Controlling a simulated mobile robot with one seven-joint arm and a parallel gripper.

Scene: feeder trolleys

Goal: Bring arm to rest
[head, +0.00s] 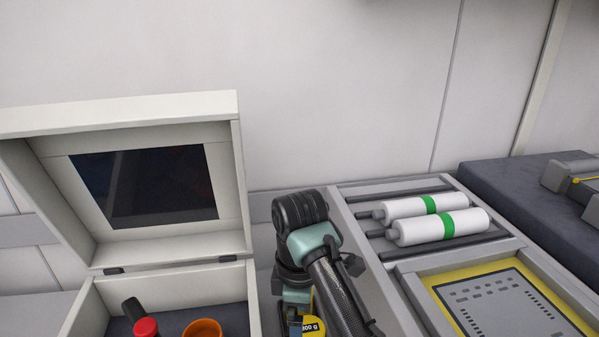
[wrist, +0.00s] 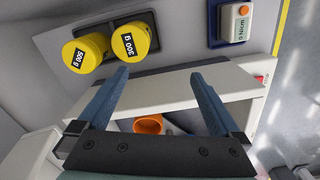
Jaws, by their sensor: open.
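My gripper (wrist: 162,98) shows in the wrist view with its two blue fingers spread wide apart and nothing between them. Part of a yellow weight (head: 314,325) also shows beside my arm in the head view.
The box (head: 175,283) has its lid raised and holds an orange cup (head: 203,328) and a red-topped item (head: 146,327). A rack at right holds two white cylinders with green bands (head: 440,226) beside a yellow-framed panel (head: 500,300). A small orange-buttoned device (wrist: 234,22) shows in the wrist view.

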